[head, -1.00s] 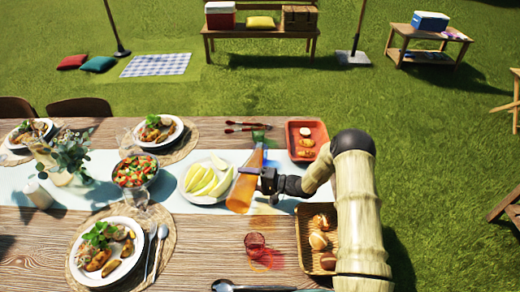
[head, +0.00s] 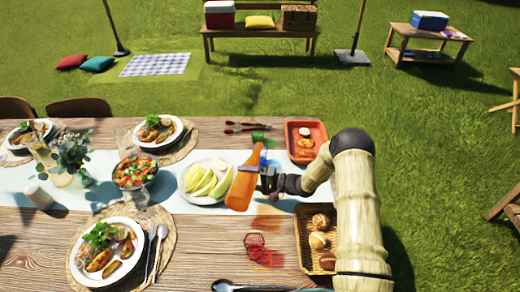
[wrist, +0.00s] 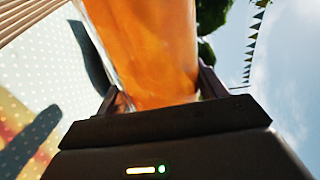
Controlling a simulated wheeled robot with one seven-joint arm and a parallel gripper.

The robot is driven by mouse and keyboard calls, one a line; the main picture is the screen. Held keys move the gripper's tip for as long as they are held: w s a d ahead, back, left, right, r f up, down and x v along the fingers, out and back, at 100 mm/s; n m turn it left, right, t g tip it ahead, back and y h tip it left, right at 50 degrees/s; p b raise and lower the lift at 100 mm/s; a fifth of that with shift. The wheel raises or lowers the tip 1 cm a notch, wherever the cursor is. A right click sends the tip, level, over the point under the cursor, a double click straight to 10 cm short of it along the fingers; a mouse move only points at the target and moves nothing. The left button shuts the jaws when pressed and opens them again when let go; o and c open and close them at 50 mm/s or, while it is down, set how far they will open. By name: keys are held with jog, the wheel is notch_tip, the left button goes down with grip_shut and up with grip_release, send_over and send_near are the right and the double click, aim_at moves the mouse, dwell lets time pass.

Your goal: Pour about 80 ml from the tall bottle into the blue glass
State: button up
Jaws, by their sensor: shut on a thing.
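The tall bottle (head: 242,186), clear with orange contents, is held above the table. It leans, its narrow neck pointing up and right in the head view. My gripper (head: 266,178) is shut on its side. In the wrist view the bottle (wrist: 150,50) fills the space between the two fingers. I cannot make out the blue glass clearly. A faint bluish patch shows just right of the bottle's neck, and the bottle may hide the glass. No stream of liquid is visible.
A red glass (head: 255,246) stands in front of the bottle. A plate of melon slices (head: 190,170) is close at left. A bread basket (head: 304,250) is at right, a terracotta tray (head: 318,150) behind. Tongs (head: 246,127) lie at the far edge.

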jog(key=shift+w+a+r+m+p, duration=0.1)
jog(key=shift+w+r+m+p, duration=0.1)
jog(key=shift+r+m+p, duration=0.55)
dwell(2.6)
jog(key=shift+r+n, duration=0.1)
jog(key=shift+n, duration=0.15)
notch_tip(320, 180, down, 3)
jog(key=n+b, duration=0.1)
jog(key=b, duration=0.1)
jog(key=shift+s+b, duration=0.15)
jog(key=shift+b, duration=0.2)
jog(key=shift+r+n, duration=0.4)
jog(key=shift+n, duration=0.1)
jog(key=shift+r+n, duration=0.1)
jog(key=shift+n, duration=0.2)
jog(key=shift+s+f+n+b, duration=0.1)
jog(key=shift+f+n+b, duration=0.25)
jog(key=shift+n, duration=0.55)
jog(key=shift+r, duration=0.15)
